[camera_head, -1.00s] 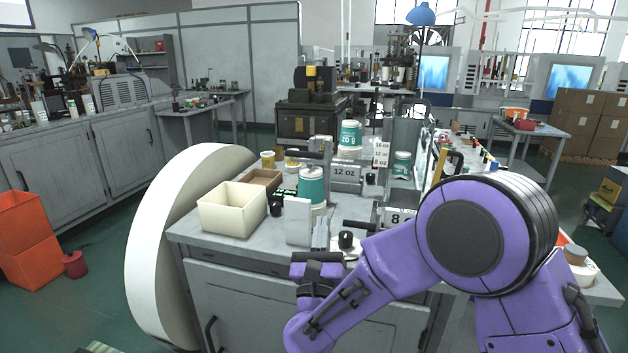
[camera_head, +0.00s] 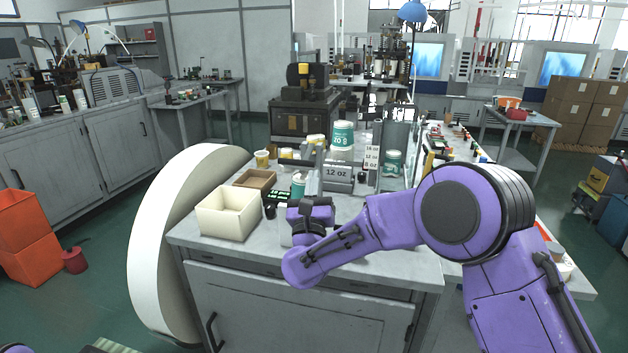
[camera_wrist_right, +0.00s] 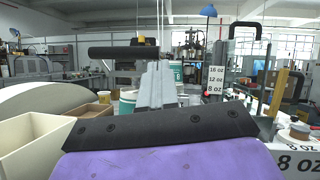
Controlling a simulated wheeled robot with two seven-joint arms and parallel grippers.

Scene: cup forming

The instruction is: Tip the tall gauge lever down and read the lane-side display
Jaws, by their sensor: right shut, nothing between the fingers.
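In the right wrist view, a tall lever's black horizontal grip (camera_wrist_right: 137,52) stands close ahead, level with and just beyond my fingertips. Contact cannot be told. In the head view the lever's grey upright (camera_head: 320,160) shows beside the 12 OZ block (camera_head: 338,173). A small dark display with green digits (camera_head: 278,195) sits on the bench left of my wrist. My right gripper (camera_head: 311,195) is over the bench, pointing away from me. Its grey fingers (camera_wrist_right: 156,84) are together and empty; in the head view my wrist largely hides them. My left gripper is not in view.
A cream bin (camera_head: 229,213) and a brown tray (camera_head: 255,179) stand left of my gripper. Teal cups (camera_head: 343,135) stand behind. A size sign (camera_wrist_right: 216,82) and upright clear panel are at right. A large white curved body (camera_head: 165,245) flanks the bench.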

